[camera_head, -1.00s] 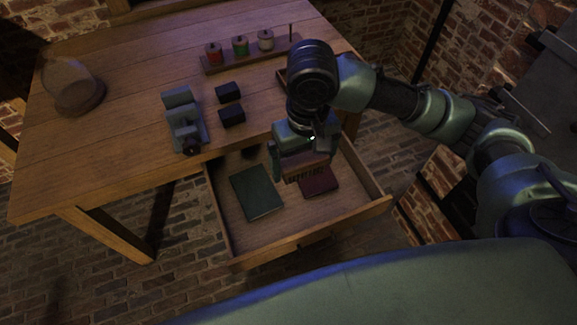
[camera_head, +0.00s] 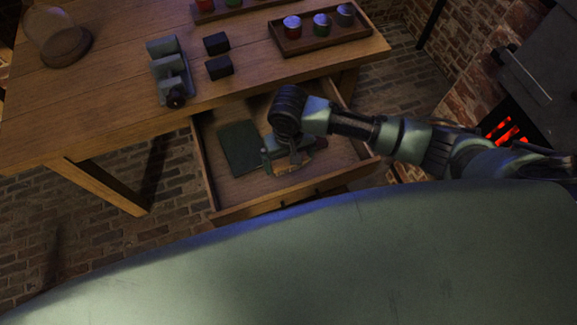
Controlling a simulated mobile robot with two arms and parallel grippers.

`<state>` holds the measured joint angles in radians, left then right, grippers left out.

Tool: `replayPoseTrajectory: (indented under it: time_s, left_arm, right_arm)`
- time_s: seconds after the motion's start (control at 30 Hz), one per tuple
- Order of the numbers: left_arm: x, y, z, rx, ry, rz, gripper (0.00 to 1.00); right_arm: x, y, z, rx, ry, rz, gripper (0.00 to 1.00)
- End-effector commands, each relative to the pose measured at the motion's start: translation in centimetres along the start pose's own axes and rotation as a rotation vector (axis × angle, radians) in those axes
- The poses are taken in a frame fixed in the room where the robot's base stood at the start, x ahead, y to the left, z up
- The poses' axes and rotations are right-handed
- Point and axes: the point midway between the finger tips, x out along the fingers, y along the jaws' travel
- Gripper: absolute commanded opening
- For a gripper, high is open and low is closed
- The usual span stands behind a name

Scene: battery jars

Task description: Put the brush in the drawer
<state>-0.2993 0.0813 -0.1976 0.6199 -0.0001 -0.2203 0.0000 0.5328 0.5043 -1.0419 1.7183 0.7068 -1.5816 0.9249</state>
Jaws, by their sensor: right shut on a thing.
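The drawer (camera_head: 235,193) is pulled open below the front of the wooden table. My right gripper (camera_head: 284,168) is low inside it, reaching in from the right. It is shut on the brush, a brownish piece (camera_head: 283,173) that shows only in part under the fingers. I cannot tell whether the brush touches the drawer bottom. A dark green book (camera_head: 239,148) lies in the drawer left of my gripper. The red book is mostly hidden by my gripper and arm. My left gripper is not in view.
On the table (camera_head: 110,95) stand a grey metal device (camera_head: 168,70), two dark blocks (camera_head: 217,43) (camera_head: 219,67) and a tray (camera_head: 286,46) with three colored jars. A glass dome (camera_head: 66,40) stands at the left. A glowing furnace (camera_head: 505,130) is at the right.

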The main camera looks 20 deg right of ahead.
Motion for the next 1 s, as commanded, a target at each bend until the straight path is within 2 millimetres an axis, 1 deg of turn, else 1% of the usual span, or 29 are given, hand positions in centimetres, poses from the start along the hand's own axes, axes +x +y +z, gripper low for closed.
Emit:
replayPoseTrajectory:
  time_s: [0.13,0.3,0.37,0.77,0.8,1.0]
  left_arm:
    - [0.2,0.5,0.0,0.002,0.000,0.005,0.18]
    - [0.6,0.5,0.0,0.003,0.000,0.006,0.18]
    - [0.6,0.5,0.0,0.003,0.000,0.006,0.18]
    - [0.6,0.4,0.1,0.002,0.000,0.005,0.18]
    - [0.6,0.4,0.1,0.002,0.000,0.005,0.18]
    - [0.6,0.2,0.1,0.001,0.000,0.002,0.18]
  right_arm:
    - [1.4,0.0,0.1,0.000,-0.001,0.001,0.57]
    - [4.0,0.0,0.0,0.000,-0.001,0.000,0.57]
    - [4.5,0.0,0.0,-0.001,-0.001,0.001,0.57]
    - [4.9,0.0,0.0,-0.001,0.000,-0.001,0.57]
    - [4.9,0.0,0.0,-0.001,0.000,0.000,1.00]
    - [4.9,0.0,0.0,-0.001,0.001,0.000,1.00]
